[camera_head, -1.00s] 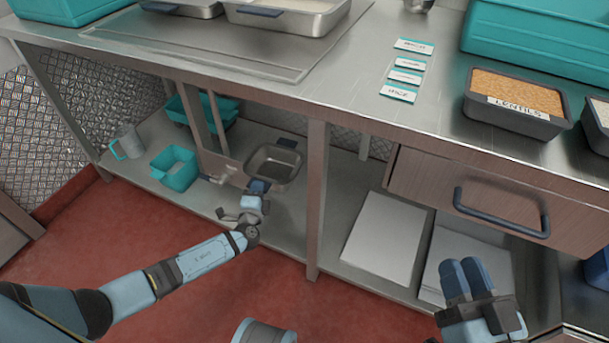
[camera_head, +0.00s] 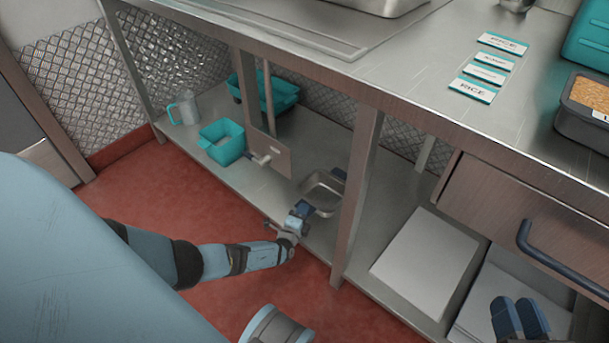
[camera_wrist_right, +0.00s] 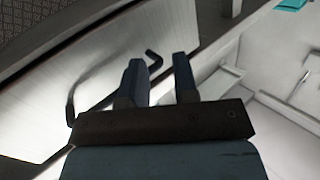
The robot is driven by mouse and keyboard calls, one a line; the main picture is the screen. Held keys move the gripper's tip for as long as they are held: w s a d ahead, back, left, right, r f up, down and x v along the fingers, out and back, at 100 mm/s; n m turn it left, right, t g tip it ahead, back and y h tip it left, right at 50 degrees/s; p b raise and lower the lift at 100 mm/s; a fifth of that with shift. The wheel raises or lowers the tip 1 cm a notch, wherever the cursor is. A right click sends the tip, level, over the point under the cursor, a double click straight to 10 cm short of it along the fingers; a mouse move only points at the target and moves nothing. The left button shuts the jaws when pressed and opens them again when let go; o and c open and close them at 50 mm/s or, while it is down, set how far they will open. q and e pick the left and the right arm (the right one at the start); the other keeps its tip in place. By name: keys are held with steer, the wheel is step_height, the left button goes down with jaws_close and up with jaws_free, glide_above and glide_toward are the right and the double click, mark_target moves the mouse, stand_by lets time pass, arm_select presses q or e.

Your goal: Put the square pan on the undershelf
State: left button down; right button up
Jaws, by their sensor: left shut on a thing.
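The square pan (camera_head: 322,190) is a small metal pan with dark handles. It is within the undershelf's (camera_head: 262,190) opening, between a hanging panel and the brown post, over the shelf surface. I cannot tell whether its base touches the shelf. My left gripper (camera_head: 302,211) is at the shelf's front edge, shut on the pan's near handle, which the fingers mostly hide. My right gripper (camera_head: 519,317) is empty at the lower right, below the drawer. In the right wrist view its two fingers (camera_wrist_right: 160,82) stand apart with a clear gap.
A teal container (camera_head: 222,142), a clear jug (camera_head: 185,108) and a larger teal bin (camera_head: 265,92) stand on the shelf's left part. The brown post (camera_head: 357,190) is close right of the pan. A drawer handle (camera_head: 550,260) juts out near my right gripper.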

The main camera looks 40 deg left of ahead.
arm_select(q)
step_height(320, 180, down, 3)
steer(key=shift+f+b, duration=0.15)
steer(key=shift+b, duration=0.55)
step_height(320, 180, down, 3)
steer(key=shift+w+f+b, duration=0.1)
steer(key=shift+f+b, duration=0.1)
steer(key=shift+b, duration=1.05)
steer(key=shift+r, duration=0.1)
arm_select(e)
steer(key=w+n, duration=0.1)
steer(key=w+d+n+t+y, duration=0.1)
steer(key=n, duration=0.1)
steer(key=shift+w+d+r+t, duration=0.1)
steer(key=shift+d+r+t, duration=0.1)
steer(key=shift+r+t, duration=0.15)
arm_select(q)
steer(key=c, duration=1.2)
jaws_free()
steer(key=shift+c, duration=0.2)
